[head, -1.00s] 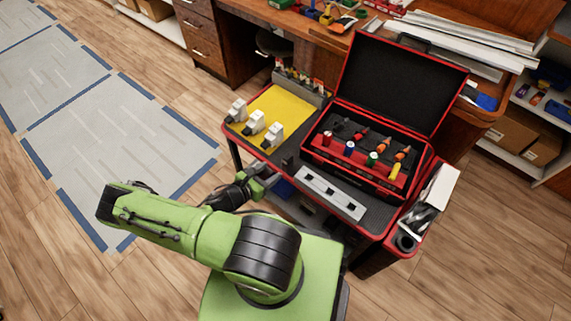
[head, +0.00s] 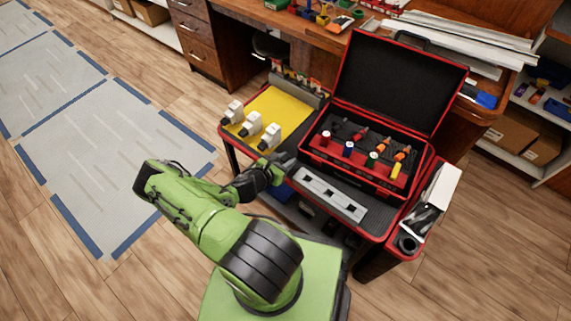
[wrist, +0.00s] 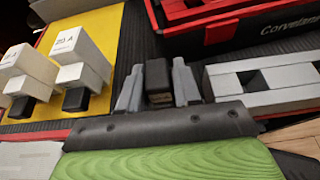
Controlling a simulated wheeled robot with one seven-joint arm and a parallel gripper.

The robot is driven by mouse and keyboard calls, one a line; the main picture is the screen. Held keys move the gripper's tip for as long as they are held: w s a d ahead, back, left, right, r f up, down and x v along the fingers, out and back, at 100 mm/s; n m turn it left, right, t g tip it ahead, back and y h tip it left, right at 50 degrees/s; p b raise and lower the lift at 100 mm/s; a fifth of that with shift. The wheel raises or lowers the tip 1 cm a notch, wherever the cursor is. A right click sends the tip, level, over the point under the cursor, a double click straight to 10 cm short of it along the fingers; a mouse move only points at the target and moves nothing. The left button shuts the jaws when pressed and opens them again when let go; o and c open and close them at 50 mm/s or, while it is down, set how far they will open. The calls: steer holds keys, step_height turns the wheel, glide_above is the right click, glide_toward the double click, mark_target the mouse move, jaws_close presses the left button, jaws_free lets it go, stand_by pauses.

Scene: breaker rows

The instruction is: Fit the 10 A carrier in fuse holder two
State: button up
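Three white carriers with black grips stand in a row on the yellow mat (head: 284,101): left (head: 233,112), middle (head: 251,124) and right (head: 270,137). In the wrist view the nearest carrier (wrist: 84,52) reads 20 A; the label on the one to its left (wrist: 22,72) is not legible. The 10 A label is not readable anywhere. The grey fuse holder strip (head: 318,188) with dark square openings lies right of my gripper (head: 279,165). In the wrist view my gripper (wrist: 158,85) has its fingers apart, with a dark block of unclear identity showing between them.
An open red-edged black case (head: 400,85) stands behind the strip, its tray holding coloured tools. A grey rack (head: 299,88) stands behind the yellow mat. A white box and a dark round cup (head: 405,243) are at the right edge.

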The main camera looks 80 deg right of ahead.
mark_target(284, 159)
jaws_close()
steer(key=shift+r, duration=0.45)
steer(key=r+p, duration=0.2)
steer(key=r, duration=0.1)
steer(key=shift+w+a, duration=0.15)
steer(key=shift+a, duration=0.15)
steer(key=w+a, duration=0.3)
steer(key=a, duration=0.5)
steer(key=w+a+p, duration=0.1)
steer(key=w+a, duration=0.2)
steer(key=a, duration=0.5)
steer(key=shift+w+f, duration=0.2)
steer(key=shift+w, duration=0.2)
